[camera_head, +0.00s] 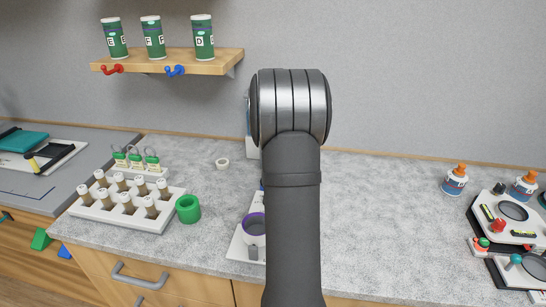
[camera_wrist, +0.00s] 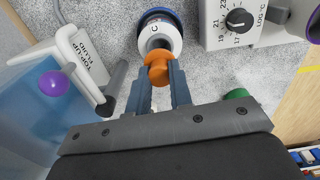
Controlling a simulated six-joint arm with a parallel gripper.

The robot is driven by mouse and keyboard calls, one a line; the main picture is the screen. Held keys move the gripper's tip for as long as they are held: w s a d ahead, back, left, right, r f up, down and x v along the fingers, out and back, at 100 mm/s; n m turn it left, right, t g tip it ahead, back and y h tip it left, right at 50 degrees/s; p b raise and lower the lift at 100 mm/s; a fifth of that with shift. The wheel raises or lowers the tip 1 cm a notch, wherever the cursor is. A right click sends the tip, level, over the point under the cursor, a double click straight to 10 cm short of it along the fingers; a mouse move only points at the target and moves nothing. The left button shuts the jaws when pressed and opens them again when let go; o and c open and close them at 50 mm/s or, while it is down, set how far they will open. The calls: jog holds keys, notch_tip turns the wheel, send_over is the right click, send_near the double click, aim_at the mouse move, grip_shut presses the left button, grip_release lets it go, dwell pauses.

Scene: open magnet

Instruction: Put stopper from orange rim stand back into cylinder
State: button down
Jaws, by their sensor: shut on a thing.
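In the wrist view, my gripper (camera_wrist: 160,82) is shut on an orange knob-like piece (camera_wrist: 157,66), which looks like the stopper's top. Just beyond it is a round white and grey part (camera_wrist: 160,38) marked C, inside a dark blue rim (camera_wrist: 146,17). I cannot tell whether the orange piece is joined to that part or in front of it. No orange rim stand can be made out. In the head view my arm hides my gripper, and a white holder with a purple rim (camera_head: 246,225) is partly hidden behind the arm.
In the wrist view, a top-up fluid container (camera_wrist: 88,55) stands left and a dial box (camera_wrist: 262,25) right. In the head view, a vial rack (camera_head: 112,218) and green ring (camera_head: 188,209) are left.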

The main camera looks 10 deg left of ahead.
jog(key=shift+f, duration=1.95)
jog(key=shift+f, duration=0.15)
jog(key=c, duration=1.3)
grip_release()
notch_tip(320, 180, up, 12)
jog(key=shift+r, duration=0.2)
